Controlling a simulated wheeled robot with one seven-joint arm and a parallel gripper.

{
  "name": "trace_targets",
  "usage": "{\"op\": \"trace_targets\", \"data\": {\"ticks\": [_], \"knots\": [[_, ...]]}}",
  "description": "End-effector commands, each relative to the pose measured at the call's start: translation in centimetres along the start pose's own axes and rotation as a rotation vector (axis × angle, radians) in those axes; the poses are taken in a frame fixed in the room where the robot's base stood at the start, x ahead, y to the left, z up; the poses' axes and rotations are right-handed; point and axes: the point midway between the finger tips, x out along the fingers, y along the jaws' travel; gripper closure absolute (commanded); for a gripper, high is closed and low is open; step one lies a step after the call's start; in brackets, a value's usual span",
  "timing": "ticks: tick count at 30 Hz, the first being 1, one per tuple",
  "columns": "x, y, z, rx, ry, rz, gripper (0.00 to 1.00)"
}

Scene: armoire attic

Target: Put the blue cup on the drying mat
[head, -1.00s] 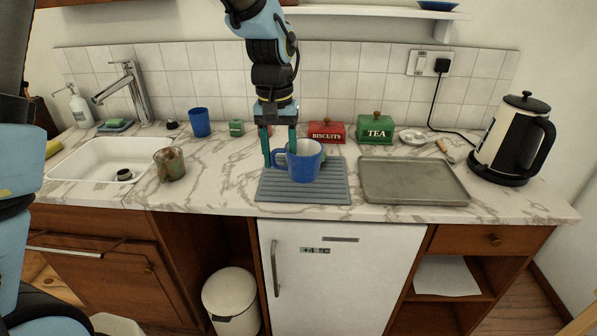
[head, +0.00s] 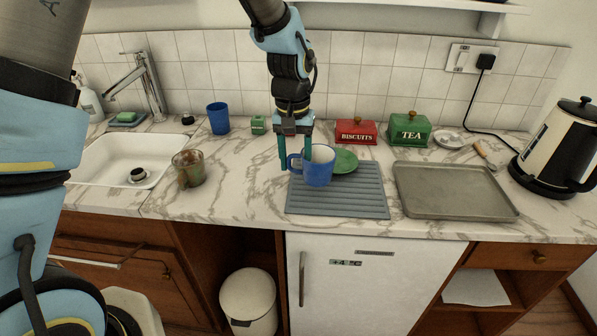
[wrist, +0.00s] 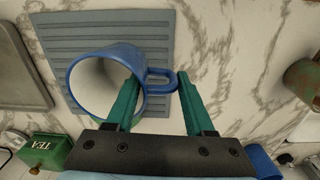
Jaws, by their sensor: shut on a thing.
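The blue cup (head: 319,167) is a mug with its handle to the left in the head view. My gripper (head: 296,160) is shut on it at the handle side. In the wrist view one finger reaches inside the cup (wrist: 82,62) and the other is outside the handle. The cup is upright over the left part of the grey ribbed drying mat (head: 345,200). I cannot tell whether its base touches the mat. A green plate (head: 345,161) shows partly behind the cup.
A blue tumbler (head: 219,118) and a brown-green mug (head: 188,168) stand left, near the sink (head: 105,165). A metal tray (head: 455,192) lies right of the mat. Biscuit (head: 356,132) and tea (head: 410,130) tins stand behind.

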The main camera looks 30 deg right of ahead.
Motion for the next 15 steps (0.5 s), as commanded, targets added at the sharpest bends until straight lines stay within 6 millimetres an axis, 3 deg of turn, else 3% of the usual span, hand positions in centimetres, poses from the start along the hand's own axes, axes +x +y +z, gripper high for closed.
{"op": "trace_targets", "data": {"ticks": [9, 15], "knots": [[3.7, -0.1, 0.1, -0.001, -0.003, -0.001, 1.0], [4.3, -0.1, 0.0, -0.001, 0.001, 0.0, 1.0]]}}
